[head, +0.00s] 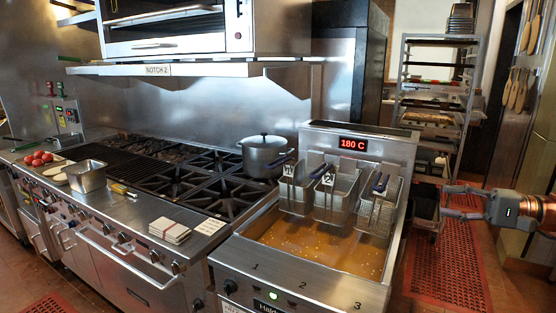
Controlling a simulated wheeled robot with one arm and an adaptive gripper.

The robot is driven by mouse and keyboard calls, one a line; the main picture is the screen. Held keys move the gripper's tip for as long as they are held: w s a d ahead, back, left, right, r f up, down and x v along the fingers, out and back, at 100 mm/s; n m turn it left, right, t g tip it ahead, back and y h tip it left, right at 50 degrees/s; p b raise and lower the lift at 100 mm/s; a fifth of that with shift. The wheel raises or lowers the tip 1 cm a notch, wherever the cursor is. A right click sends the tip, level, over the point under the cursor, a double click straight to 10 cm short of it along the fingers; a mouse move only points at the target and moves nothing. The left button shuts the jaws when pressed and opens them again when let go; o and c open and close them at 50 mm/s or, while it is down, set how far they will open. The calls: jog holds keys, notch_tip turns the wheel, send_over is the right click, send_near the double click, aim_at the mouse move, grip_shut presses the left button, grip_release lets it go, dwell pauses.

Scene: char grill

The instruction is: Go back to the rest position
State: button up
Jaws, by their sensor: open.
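My gripper (446,202) shows at the right edge of the head view, pointing left. Its two dark fingers are apart and nothing is between them. It is in front of the right side of the fryer (402,250), past the fry baskets. Three wire baskets hang at the back of the fryer: one on the left (296,194), one in the middle (335,197) and one on the right (378,205). Their blue handles point up. Amber oil (312,250) fills the vat below them. The fryer display (353,143) reads 180 C.
A range (120,255) stands left of the fryer, with a lidded pot (264,155), a steel pan (86,176) and tomatoes (38,158) on it. A tray rack (437,105) stands behind. A red mat (448,268) covers clear floor at the right.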

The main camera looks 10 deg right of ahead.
jog(key=s+a+f+n+g+h, duration=0.1)
jog(key=s+a+f+n+g, duration=0.15)
jog(key=a, duration=0.75)
jog(key=s+a+f+n+g+h+p, duration=0.15)
jog(key=a+g, duration=0.25)
jog(key=a, duration=0.6)
jog(key=s+a+f+n+g+h, duration=0.1)
jog(key=s+a+g, duration=0.2)
jog(key=a, duration=0.8)
jog(key=s+a+f+n+g+h, duration=0.2)
jog(key=s+a+f+h, duration=0.3)
jog(key=s, duration=0.4)
jog(key=s+d+f+h, duration=0.3)
jog(key=s+d+f, duration=0.1)
jog(key=s, duration=0.2)
jog(key=s+d+f+n+h+p, duration=0.1)
jog(key=s+d+f+h, duration=0.2)
jog(key=s, duration=0.3)
jog(key=shift+s+d+f, duration=0.2)
jog(key=shift+d+f, duration=0.3)
jog(key=shift+f, duration=0.3)
